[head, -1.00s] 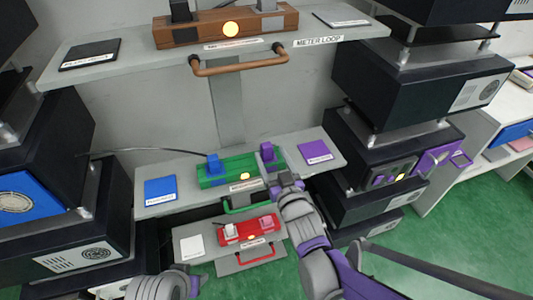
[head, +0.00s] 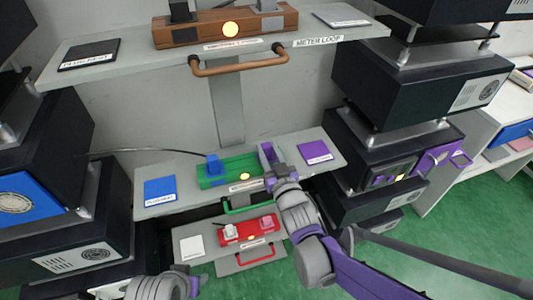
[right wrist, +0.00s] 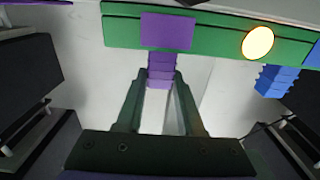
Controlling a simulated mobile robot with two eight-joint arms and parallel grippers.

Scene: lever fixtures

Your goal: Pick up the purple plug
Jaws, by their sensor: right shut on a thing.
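The purple plug (right wrist: 161,68) is a stepped purple piece in the right wrist view, between the two dark fingers of my right gripper (right wrist: 160,88). The gripper is shut on it. The plug's far end meets the edge of a purple patch (right wrist: 167,31) on the green block; I cannot tell whether it is seated or clear. In the head view my right gripper (head: 270,158) is at the right end of the green block (head: 240,166) and largely hides the plug. My left gripper is not in view; only part of my left arm shows at the bottom.
A blue plug (head: 213,164) with a dark cable stands on the green block's left end. Blue (head: 160,190) and purple (head: 315,152) pads lie on the same shelf. A red block (head: 250,230) sits below, a brown block (head: 225,25) above. Dark cabinets flank both sides.

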